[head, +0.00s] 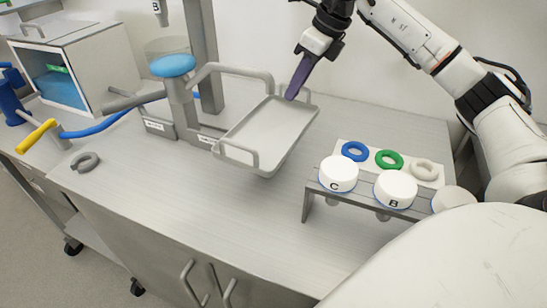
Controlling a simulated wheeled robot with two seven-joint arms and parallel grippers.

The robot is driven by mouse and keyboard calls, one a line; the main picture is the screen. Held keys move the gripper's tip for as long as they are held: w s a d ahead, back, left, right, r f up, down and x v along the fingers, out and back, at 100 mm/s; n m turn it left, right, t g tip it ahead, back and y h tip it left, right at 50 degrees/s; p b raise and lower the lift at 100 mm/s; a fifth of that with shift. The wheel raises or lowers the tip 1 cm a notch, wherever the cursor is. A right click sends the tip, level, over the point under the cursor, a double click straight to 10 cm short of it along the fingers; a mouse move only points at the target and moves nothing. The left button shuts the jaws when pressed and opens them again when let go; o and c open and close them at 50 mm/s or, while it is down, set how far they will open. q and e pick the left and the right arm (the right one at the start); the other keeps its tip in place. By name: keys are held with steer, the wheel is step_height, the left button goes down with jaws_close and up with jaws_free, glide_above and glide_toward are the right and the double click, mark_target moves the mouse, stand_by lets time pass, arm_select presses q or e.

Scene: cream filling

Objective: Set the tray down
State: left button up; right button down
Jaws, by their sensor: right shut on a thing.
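The tray (268,128) is a shallow light-grey metal tray with a loop handle at each end, and it looks empty. It is tilted in the picture at the middle of the steel bench, beside the filling machine. My right gripper (293,95) comes down from above with its purple fingers at the tray's far handle, and it is shut on the tray there. The near handle (240,154) is free. I cannot tell whether the underside touches the bench. My left gripper is not in view.
A rack (310,200) with white lidded pots and coloured rings is on the right. The bench front (205,205) is clear.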

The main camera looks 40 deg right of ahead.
mark_target(285, 120)
steer(key=shift+w+a+r+n, duration=0.2)
steer(key=shift+w+a+r, duration=0.1)
steer(key=shift+a, duration=0.2)
steer(key=shift+w+a+r+n, duration=0.2)
steer(key=shift+w+a, duration=0.05)
steer(key=shift+a, duration=0.2)
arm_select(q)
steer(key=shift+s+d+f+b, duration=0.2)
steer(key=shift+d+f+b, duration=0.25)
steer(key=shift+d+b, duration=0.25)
arm_select(e)
step_height(285, 120, down, 10)
steer(key=shift+r, duration=0.1)
steer(key=c, duration=1.9)
jaws_free()
steer(key=shift+f, duration=0.2)
